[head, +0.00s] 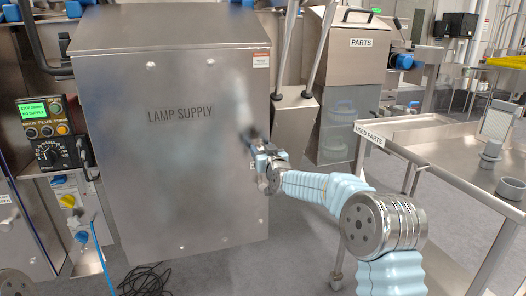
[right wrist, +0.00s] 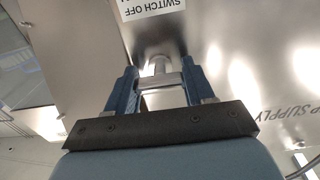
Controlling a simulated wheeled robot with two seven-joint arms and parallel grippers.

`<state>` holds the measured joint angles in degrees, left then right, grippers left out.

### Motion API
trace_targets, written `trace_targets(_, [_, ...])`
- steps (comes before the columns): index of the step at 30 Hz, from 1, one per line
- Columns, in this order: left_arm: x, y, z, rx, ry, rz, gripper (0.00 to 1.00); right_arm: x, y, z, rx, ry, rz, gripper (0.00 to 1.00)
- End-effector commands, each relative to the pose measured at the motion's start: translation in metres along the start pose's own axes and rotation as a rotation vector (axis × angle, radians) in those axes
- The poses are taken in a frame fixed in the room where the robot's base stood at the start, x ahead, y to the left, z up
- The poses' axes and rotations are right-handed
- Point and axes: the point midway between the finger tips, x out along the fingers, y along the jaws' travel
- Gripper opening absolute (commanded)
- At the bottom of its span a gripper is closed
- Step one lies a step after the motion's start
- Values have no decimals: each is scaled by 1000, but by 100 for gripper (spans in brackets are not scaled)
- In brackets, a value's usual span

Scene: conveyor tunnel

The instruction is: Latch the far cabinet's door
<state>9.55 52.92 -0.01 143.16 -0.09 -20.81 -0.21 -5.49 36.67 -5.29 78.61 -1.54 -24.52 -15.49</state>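The lamp supply cabinet (head: 165,150) is a large steel box in the middle of the head view, and its door looks closed or nearly so. My right gripper (head: 254,146) is at the door's right edge. In the right wrist view, my right gripper (right wrist: 160,80) has its two blue fingers on either side of a metal latch handle (right wrist: 160,86). The handle spans the space between the fingers and appears held by both. In the head view the gripper and a dark blur hide the latch. My left gripper is out of view.
A used parts cart (head: 440,136) is on the right, close to my right arm. A parts bin (head: 345,60) stands behind. Black cable (head: 145,278) lies on the floor.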

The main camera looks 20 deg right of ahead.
Motion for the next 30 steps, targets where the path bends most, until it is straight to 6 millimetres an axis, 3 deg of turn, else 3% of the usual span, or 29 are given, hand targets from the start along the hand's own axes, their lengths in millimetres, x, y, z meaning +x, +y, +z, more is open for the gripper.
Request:
trace_targets(1, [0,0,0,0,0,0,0,0,0,0,0,0,0,42])
trace_targets(5, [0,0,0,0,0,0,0,0,0,0,0,0,0,23])
trace_targets(17, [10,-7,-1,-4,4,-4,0,0,0,2,83,2,0,23])
trace_targets(30, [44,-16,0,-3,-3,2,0,0,0,4,451,3,0,23])
